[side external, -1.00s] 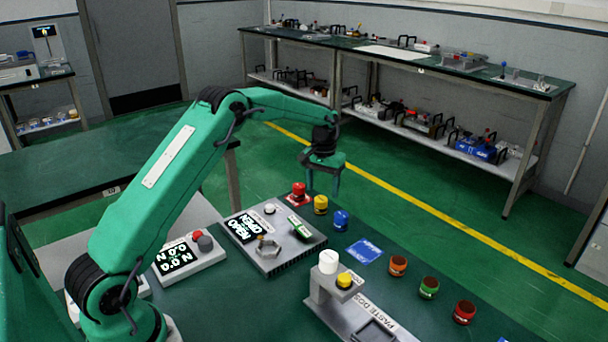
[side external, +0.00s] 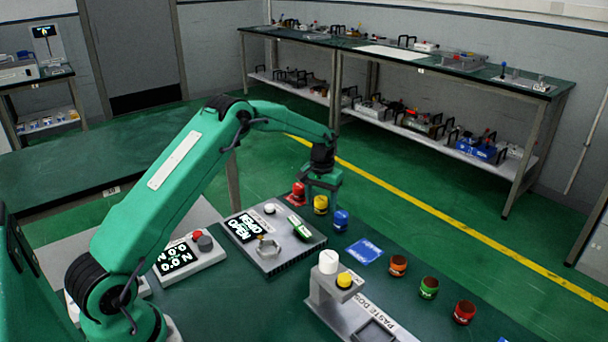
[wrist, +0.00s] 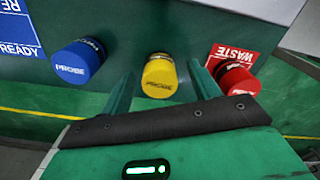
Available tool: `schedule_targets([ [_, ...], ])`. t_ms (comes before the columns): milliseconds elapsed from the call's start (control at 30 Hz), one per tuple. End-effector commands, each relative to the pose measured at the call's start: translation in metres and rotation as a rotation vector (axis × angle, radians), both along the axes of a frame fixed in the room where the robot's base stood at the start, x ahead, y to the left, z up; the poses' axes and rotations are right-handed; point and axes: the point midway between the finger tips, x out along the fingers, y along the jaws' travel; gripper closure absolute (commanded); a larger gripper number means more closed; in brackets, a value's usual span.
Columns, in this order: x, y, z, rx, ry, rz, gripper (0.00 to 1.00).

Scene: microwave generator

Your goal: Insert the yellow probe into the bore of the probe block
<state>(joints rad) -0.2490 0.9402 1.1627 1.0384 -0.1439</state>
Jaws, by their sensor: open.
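The yellow probe (side external: 320,204) is a short upright cylinder between the red probe (side external: 298,194) and the blue probe (side external: 341,220). My gripper (side external: 322,188) is open and low over the yellow probe, pointing down. In the wrist view the yellow probe (wrist: 160,76) shows between my two spread fingers (wrist: 160,92), with a gap on each side. The blue probe (wrist: 77,62) lies left of the fingers, and the red probe (wrist: 233,79) lies close to the right finger. I cannot pick out the probe block or its bore with certainty.
A grey unit with a display (side external: 291,240) stands left of the probes. A paste dosing stand (side external: 322,290) is in front. A blue card (side external: 364,252) and orange, green and red jars (side external: 429,288) lie to the right. A red waste card (wrist: 232,58) is by the red probe.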

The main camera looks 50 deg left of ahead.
Motion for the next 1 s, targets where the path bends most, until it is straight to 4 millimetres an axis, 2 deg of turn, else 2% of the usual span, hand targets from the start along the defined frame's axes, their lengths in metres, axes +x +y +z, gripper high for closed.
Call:
schedule_targets([
  [267, 0.0, 0.0, 0.001, 0.0, 0.0, 0.0, 0.41],
  [500, 0.0, 0.0, 0.001, 0.0, 0.0, 0.0, 0.88],
  [533, 0.0, 0.0, 0.001, 0.0, 0.0, 0.0, 0.91],
  [833, 0.0, 0.0, 0.002, 0.0, -0.001, 0.0, 0.91],
  [1000, 0.001, 0.0, 0.011, 0.001, -0.003, 0.0, 0.91],
])
